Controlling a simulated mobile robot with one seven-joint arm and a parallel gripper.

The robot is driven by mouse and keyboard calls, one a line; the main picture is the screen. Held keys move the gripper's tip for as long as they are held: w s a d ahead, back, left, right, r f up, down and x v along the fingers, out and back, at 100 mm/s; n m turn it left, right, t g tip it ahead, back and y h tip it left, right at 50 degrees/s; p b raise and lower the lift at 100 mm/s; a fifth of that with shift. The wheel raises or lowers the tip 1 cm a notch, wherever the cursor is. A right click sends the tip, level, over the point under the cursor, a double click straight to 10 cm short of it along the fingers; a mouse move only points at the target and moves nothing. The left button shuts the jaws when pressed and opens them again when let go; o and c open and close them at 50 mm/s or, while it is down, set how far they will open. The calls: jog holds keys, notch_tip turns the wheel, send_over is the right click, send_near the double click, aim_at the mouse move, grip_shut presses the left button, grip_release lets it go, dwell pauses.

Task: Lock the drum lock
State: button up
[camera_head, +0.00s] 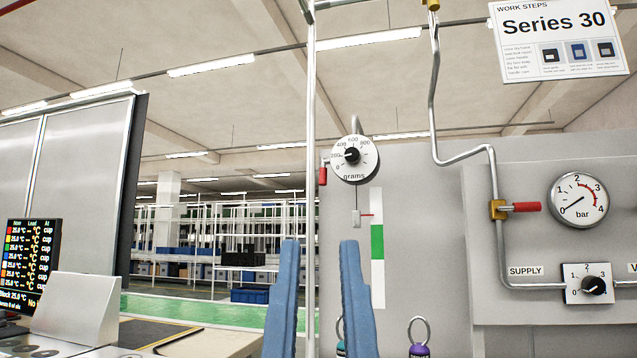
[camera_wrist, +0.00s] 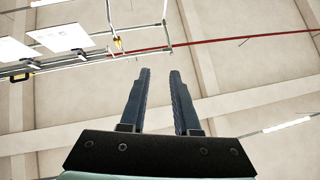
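My gripper (camera_head: 318,262) is raised in front of the grey panel, with its two blue fingers pointing up and apart, nothing between them. It also shows in the wrist view (camera_wrist: 160,78), open and empty against the ceiling. I cannot make out a drum lock in either view. A red-handled lever (camera_head: 323,172) is beside the round grams dial (camera_head: 354,159), above and apart from my gripper. Another red-handled valve (camera_head: 515,208) is on the supply pipe to the right. I cannot tell whether either handle belongs to the drum lock.
A pressure gauge (camera_head: 578,200) and a supply knob (camera_head: 589,284) are on the right panel. A vertical pole (camera_head: 311,120) stands close behind my gripper. Two ringed items, one with a purple body (camera_head: 419,350), are low in front. A display screen (camera_head: 31,262) is at left.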

jog(key=shift+r+p, duration=0.4)
jog(key=shift+r, duration=0.1)
jog(key=shift+c, duration=1.2)
notch_tip(320, 180, up, 41)
jog(key=p, duration=4.1)
jog(key=shift+r, duration=0.15)
grip_shut()
jog(key=shift+w+a, duration=0.1)
